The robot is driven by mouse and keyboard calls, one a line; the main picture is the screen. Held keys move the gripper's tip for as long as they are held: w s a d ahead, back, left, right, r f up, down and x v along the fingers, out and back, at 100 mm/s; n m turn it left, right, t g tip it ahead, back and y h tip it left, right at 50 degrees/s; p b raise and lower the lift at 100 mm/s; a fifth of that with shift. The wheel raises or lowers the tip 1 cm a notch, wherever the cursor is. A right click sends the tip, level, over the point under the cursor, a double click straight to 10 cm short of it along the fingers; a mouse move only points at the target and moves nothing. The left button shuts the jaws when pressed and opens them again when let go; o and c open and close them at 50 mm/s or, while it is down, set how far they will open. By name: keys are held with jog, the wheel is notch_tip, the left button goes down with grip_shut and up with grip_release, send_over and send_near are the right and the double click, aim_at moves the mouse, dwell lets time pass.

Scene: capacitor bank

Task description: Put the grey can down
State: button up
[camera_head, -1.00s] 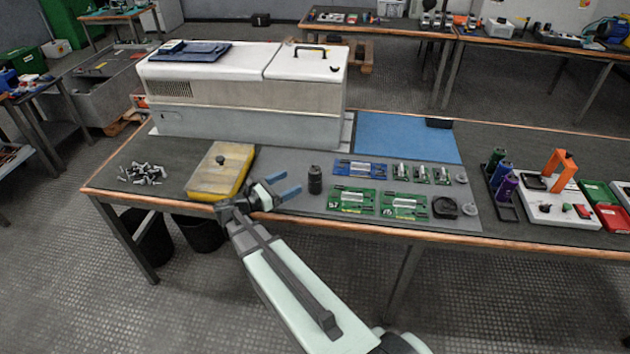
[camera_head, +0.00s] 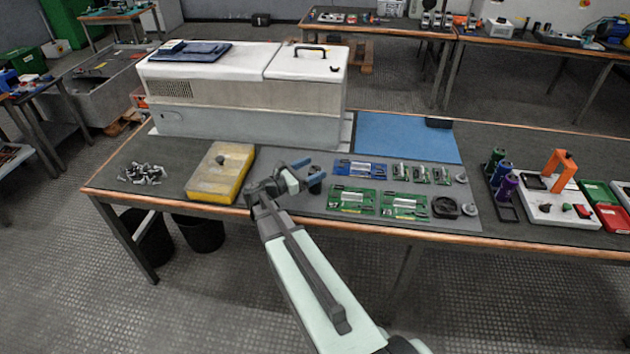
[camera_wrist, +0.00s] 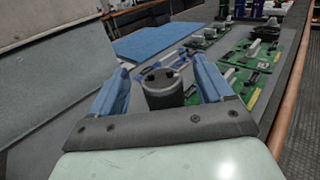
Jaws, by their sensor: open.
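The dark grey can (camera_head: 315,183) stands upright on the grey mat (camera_head: 330,205) near the middle of the workbench, left of the circuit boards. My gripper (camera_head: 307,170) is low over the bench at the can, with its blue fingers partly hiding the can in the head view. In the wrist view the can (camera_wrist: 162,88) sits between the two open fingers of my gripper (camera_wrist: 155,84). A gap shows at each side of the can, so the fingers look apart from it. The can's top shows two small terminals.
A yellow box (camera_head: 220,172) with a dark knob lies to the left, with loose metal parts (camera_head: 143,173) beyond it. Green boards (camera_head: 352,200) and a blue board (camera_head: 360,168) lie right of the can. A white machine (camera_head: 250,90) stands behind, beside a blue mat (camera_head: 405,138).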

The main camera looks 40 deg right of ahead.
jog(key=shift+d, duration=0.9)
jog(key=shift+c, duration=0.2)
grip_shut()
